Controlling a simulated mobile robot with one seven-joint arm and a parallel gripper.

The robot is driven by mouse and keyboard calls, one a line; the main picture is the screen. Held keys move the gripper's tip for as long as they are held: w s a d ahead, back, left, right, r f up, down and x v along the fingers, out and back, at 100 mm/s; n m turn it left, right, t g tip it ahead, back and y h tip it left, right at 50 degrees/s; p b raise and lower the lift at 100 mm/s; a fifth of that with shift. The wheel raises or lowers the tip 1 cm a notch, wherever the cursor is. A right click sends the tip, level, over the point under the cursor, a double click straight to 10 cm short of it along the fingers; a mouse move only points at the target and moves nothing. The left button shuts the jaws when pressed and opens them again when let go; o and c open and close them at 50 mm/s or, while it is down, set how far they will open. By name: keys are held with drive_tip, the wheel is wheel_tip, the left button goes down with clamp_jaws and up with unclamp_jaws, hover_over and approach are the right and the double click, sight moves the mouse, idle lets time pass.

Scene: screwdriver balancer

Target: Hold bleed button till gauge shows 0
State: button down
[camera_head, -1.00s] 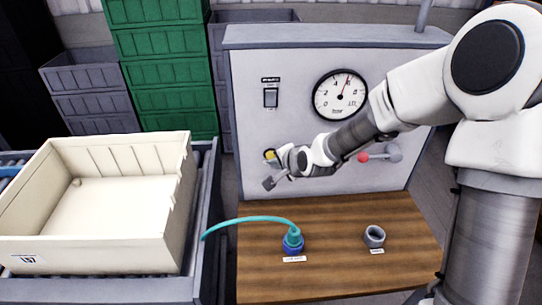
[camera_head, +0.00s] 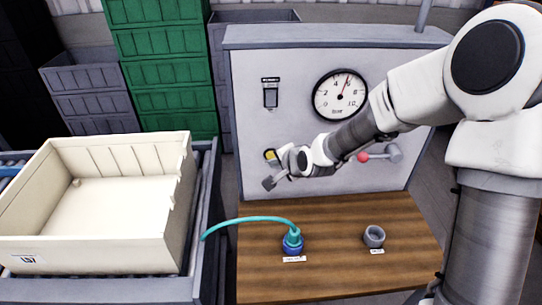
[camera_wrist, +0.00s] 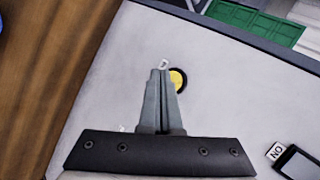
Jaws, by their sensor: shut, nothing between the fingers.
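The yellow bleed button (camera_head: 270,155) sits low on the left of the grey panel. In the wrist view the button (camera_wrist: 178,80) has a black ring and is partly covered by my fingers. My gripper (camera_wrist: 160,74) is shut and empty, its tips just left of the button's centre in that view; whether they touch or press it I cannot tell. In the head view my gripper (camera_head: 277,158) is at the button, partly hidden by my wrist. The round gauge (camera_head: 340,95) has its red needle pointing up and slightly right, near 6.
A switch (camera_head: 270,93) sits above the button, and a red-tipped lever (camera_head: 377,155) is to the right behind my arm. A teal hose (camera_head: 250,219) with a blue fitting and a grey cup (camera_head: 373,236) are on the wooden bench (camera_head: 340,275). A cream crate (camera_head: 165,225) stands left.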

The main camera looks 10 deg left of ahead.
drive_tip(key=shift+w, duration=0.15)
idle(0.5)
drive_tip(key=shift+w+a, duration=0.1)
drive_tip(key=shift+w, duration=0.2)
drive_tip(key=shift+w+a, duration=0.1)
drive_tip(key=shift+w, duration=0.3)
idle(1.7)
drive_tip(key=shift+s, duration=0.1)
idle(1.2)
drive_tip(key=shift+s+d, duration=0.2)
drive_tip(key=shift+s, duration=0.55)
drive_tip(key=shift+s, duration=0.1)
drive_tip(key=s, duration=0.2)
drive_tip(key=s+d, duration=0.1)
drive_tip(key=s, duration=0.1)
drive_tip(key=shift+s+d, duration=0.1)
drive_tip(key=shift+s, duration=0.25)
